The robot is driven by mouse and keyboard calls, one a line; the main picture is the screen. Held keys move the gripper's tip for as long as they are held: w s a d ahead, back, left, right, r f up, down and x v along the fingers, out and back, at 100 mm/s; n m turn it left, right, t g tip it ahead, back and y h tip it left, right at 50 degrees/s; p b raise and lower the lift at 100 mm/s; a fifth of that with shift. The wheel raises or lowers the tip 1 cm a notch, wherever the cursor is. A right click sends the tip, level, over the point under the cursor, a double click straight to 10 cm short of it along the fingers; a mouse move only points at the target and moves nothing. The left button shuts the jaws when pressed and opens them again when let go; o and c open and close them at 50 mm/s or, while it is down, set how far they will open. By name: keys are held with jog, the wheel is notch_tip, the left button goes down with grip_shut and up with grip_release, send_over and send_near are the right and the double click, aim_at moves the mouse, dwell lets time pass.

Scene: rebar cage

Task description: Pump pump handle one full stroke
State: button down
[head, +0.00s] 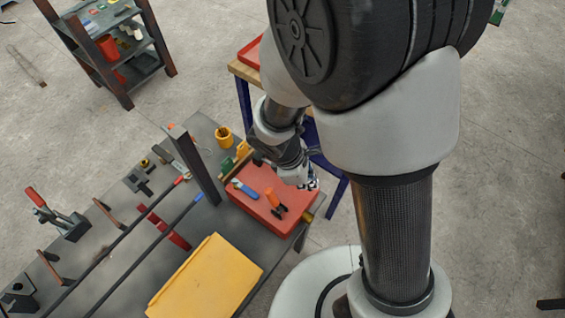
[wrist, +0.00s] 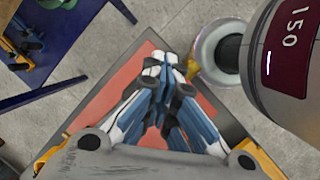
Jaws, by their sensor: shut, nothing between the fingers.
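I cannot pick out the pump handle with certainty. A grey device with a raised red-gripped lever (head: 36,197) stands at the far left of the bench in the head view, well away from my gripper. My gripper (head: 305,184) is over the right end of a red tray (head: 245,203). In the wrist view the blue and white fingers of my gripper (wrist: 168,62) are shut with nothing between them, above the tray's red surface (wrist: 117,84). A brass-coloured part (head: 308,217) shows at the tray's right end; a yellowish part (wrist: 193,70) shows beside the fingertips.
On the tray lie a blue-handled tool (head: 243,189) and an orange-handled tool (head: 274,199). A yellow sheet (head: 208,280), an upright dark post (head: 195,165) and long bars (head: 150,240) take up the bench. A shelf rack (head: 120,60) stands behind. The right floor is mostly clear.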

jog(key=shift+f, duration=0.35)
jog(key=shift+f+b, duration=0.25)
jog(key=shift+b, duration=0.1)
jog(key=shift+r, duration=0.1)
notch_tip(320, 180, up, 8)
jog(key=w+a+p, duration=0.1)
jog(key=a+p, duration=0.1)
jog(key=p, duration=0.6)
jog(key=shift+w+a+r, duration=0.2)
jog(key=shift+w, duration=0.2)
